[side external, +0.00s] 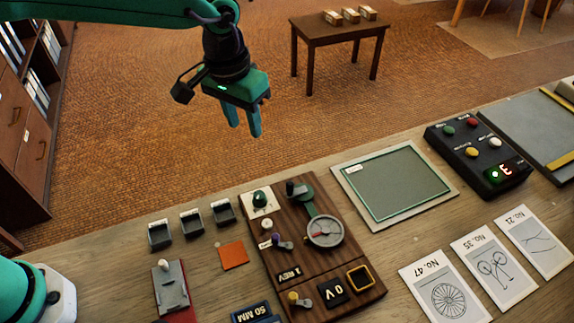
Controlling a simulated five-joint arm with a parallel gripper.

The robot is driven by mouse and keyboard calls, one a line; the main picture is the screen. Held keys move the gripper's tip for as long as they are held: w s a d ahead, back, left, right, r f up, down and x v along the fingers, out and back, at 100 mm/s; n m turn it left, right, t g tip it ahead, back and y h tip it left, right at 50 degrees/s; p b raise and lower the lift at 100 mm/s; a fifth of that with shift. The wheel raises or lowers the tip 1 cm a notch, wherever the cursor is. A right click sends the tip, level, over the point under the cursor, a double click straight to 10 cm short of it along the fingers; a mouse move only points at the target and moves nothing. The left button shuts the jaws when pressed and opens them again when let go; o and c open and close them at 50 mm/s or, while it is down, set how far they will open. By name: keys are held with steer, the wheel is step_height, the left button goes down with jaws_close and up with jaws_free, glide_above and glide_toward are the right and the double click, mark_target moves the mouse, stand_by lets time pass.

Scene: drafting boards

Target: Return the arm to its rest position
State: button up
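My gripper (243,122) is at the upper middle of the side external view, green with two fingers pointing down. It hangs in the air, and in the picture it lies over the brown floor, beyond the edge of the wooden worktop (385,228). A narrow gap shows between the fingers, and I see nothing held in it. My green arm reaches in from the upper left, with a dark wrist above the gripper. The gripper touches nothing on the worktop.
A dark wooden panel (291,272) with knobs and a gauge lies below the gripper in the picture. A green-framed board (396,184), a black button box (466,141), printed cards (446,295) and small trays (192,222) occupy the worktop. A small table (337,29) stands behind.

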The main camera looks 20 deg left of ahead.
steer(key=s+a+r+n+t, duration=0.1)
steer(key=s+a+r, duration=0.3)
steer(key=a, duration=0.4)
steer(key=s+a+r+t, duration=0.1)
steer(key=s+a+r, duration=0.25)
steer(key=a, duration=0.35)
steer(key=s+a+f+n+t, duration=0.1)
steer(key=s+a+t, duration=0.1)
steer(key=s+a, duration=0.9)
steer(key=shift+s+f+t+y, duration=0.3)
steer(key=shift+s, duration=0.35)
steer(key=shift+d, duration=0.1)
